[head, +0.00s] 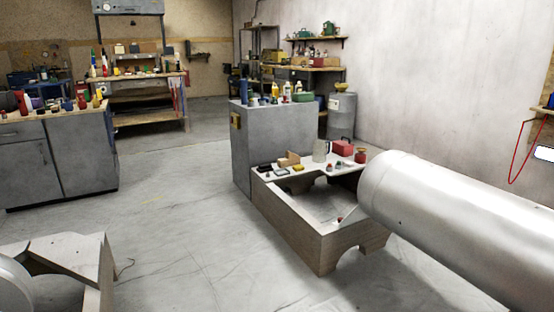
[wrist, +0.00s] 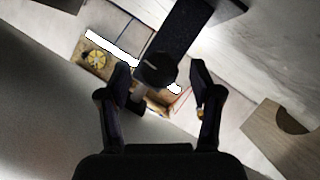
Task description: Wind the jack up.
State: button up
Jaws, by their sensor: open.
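My gripper (wrist: 160,72) is open in the wrist view, with its two dark fingers spread apart. A dark bar with a round black end (wrist: 155,68) shows between the fingertips, and a short stub hangs below it. I cannot tell whether this is part of the jack, or whether the fingers touch it. Behind it is a brown panel with a round yellow piece (wrist: 95,59). The gripper does not show in the head view. I cannot make out the jack for certain in either view.
A low wooden frame (head: 290,232) with cut-outs carries small items, beside a grey cabinet (head: 283,135). A large silver cylinder (head: 450,215) fills the right. A workbench (head: 80,165) stands left, and another wooden frame (head: 85,250) lower left. The floor between is clear.

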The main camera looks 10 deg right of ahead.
jog(key=p+v, duration=0.3)
jog(key=v, duration=0.4)
jog(key=shift+p, duration=0.35)
jog(key=shift+w+r, duration=0.1)
jog(key=shift+w, duration=0.05)
